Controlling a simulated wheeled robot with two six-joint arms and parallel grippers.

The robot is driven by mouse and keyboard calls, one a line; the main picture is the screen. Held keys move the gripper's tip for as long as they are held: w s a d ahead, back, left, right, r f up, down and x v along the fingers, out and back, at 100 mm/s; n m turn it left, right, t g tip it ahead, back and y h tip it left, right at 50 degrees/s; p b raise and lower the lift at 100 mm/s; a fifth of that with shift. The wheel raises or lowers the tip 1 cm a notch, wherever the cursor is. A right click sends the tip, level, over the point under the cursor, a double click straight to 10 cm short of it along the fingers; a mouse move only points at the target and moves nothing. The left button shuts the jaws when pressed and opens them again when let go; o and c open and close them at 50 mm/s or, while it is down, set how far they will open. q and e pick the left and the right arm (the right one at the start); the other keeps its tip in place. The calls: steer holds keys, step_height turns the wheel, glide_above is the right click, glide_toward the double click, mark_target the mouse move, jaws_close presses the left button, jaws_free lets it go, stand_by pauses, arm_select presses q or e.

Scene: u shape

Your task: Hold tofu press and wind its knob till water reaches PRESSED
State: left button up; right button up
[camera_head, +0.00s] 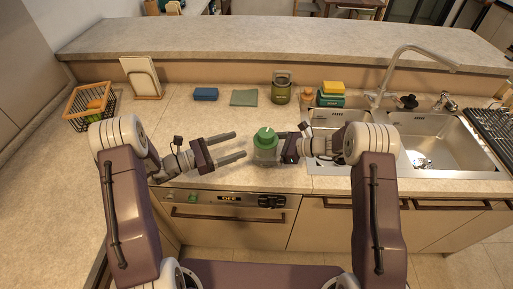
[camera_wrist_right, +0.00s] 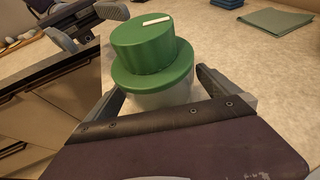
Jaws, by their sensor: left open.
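The tofu press (camera_head: 266,150) stands on the counter near its front edge. It has a pale, see-through body and a green knob (camera_head: 265,138) with a white mark on top. The knob also shows large in the right wrist view (camera_wrist_right: 148,45). My right gripper (camera_head: 277,151) has its fingers on either side of the press body, below the green top, and looks shut on it. My left gripper (camera_head: 241,145) is open and empty, to the left of the press, its fingers pointing toward it. The water level and any PRESSED mark are too small or hidden to read.
The sink (camera_head: 440,148) lies to the right. A wire basket (camera_head: 90,104) is at the far left.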

steer(key=v, duration=1.2)
